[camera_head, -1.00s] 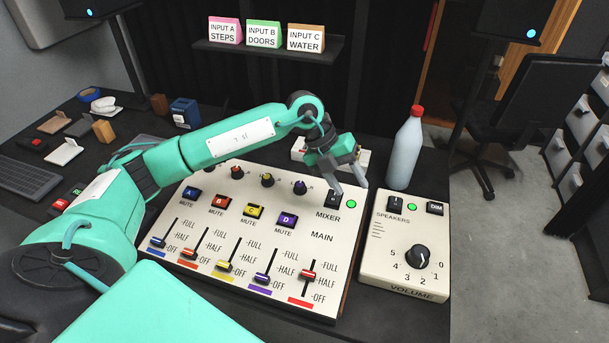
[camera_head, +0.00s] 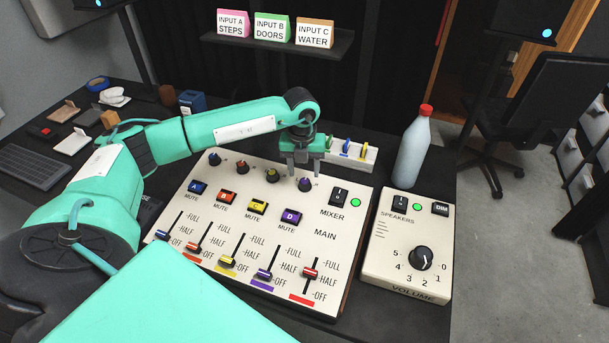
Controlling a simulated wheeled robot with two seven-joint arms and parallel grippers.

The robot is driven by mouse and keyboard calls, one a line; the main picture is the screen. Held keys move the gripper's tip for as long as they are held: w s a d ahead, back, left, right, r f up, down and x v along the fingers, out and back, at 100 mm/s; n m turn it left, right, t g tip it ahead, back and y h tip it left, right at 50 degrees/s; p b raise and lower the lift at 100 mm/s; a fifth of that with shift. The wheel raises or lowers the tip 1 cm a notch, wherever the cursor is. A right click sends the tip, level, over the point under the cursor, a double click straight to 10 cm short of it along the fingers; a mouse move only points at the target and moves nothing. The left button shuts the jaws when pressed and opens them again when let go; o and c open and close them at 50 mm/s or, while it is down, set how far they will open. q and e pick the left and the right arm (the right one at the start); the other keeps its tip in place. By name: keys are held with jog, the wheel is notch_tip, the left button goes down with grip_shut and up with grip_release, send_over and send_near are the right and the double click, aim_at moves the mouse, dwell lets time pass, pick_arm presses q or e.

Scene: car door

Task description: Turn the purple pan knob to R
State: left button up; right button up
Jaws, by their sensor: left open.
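The purple pan knob (camera_head: 305,184) is a small dark knob with a purple top, rightmost in the row of pan knobs on the cream mixer panel (camera_head: 330,265). Small L and R marks beside it are too small to read clearly. My left gripper (camera_head: 304,172) points down with its two fingers apart. The fingertips show just above and behind the purple knob in the picture, one toward each side of it. I cannot tell whether they touch it. My right gripper is not in view.
Blue (camera_head: 215,160), red (camera_head: 242,167) and yellow (camera_head: 272,175) pan knobs stand to the left. Mute buttons and sliders lie nearer. A patch block with coloured plugs (camera_head: 352,151) is behind; a bottle (camera_head: 413,148) and speaker box (camera_head: 408,250) are at the right.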

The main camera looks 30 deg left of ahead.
aim_at(304, 181)
pick_arm(q)
notch_tip(304, 181, down, 4)
jog(key=shift+r, duration=0.15)
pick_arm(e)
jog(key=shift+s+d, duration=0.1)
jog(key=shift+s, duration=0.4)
pick_arm(q)
jog(key=c, duration=0.9)
jog(key=shift+c, duration=0.4)
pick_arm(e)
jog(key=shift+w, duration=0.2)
